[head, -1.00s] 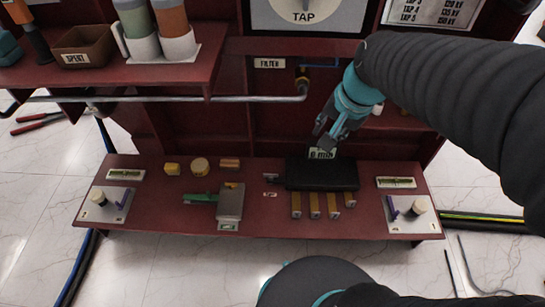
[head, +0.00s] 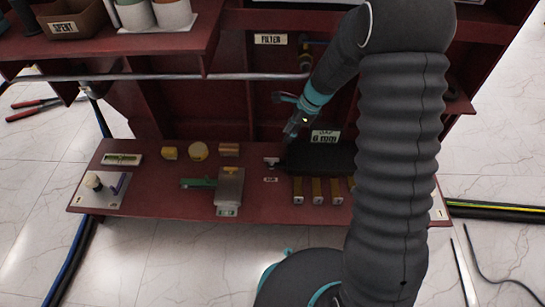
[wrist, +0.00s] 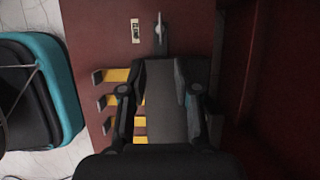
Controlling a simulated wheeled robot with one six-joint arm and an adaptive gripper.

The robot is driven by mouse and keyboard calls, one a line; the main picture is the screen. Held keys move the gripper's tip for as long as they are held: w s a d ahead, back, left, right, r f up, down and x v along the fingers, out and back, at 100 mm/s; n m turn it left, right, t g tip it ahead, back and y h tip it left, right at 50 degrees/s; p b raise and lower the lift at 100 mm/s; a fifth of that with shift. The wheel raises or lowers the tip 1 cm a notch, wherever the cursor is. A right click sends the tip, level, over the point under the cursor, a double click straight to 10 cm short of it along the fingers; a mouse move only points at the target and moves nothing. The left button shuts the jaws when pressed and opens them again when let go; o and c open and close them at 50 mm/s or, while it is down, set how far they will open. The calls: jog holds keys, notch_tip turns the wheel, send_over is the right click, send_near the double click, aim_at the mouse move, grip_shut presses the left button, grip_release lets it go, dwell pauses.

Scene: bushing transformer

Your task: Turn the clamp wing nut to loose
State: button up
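The clamp wing nut (head: 271,161) is a small pale piece at the left end of a black block (head: 318,158) on the red bench. In the wrist view the wing nut (wrist: 158,28) stands upright near the top, seen edge-on, with a small label (wrist: 135,31) beside it. My gripper (head: 290,136) is above the block's left end, a little right of the wing nut and apart from it. In the wrist view my gripper (wrist: 160,75) has its two fingers spread, with nothing held between them. My arm hides the bench's right part.
Several yellow bars (head: 317,190) stick out in front of the block. A grey clamp-like box with a green bar (head: 229,186) stands to the left. A shelf (head: 105,45) and pipe (head: 165,77) overhang the back left.

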aim_at(271, 160)
jog(key=b+x, duration=0.3)
jog(key=x, duration=1.1)
grip_shut()
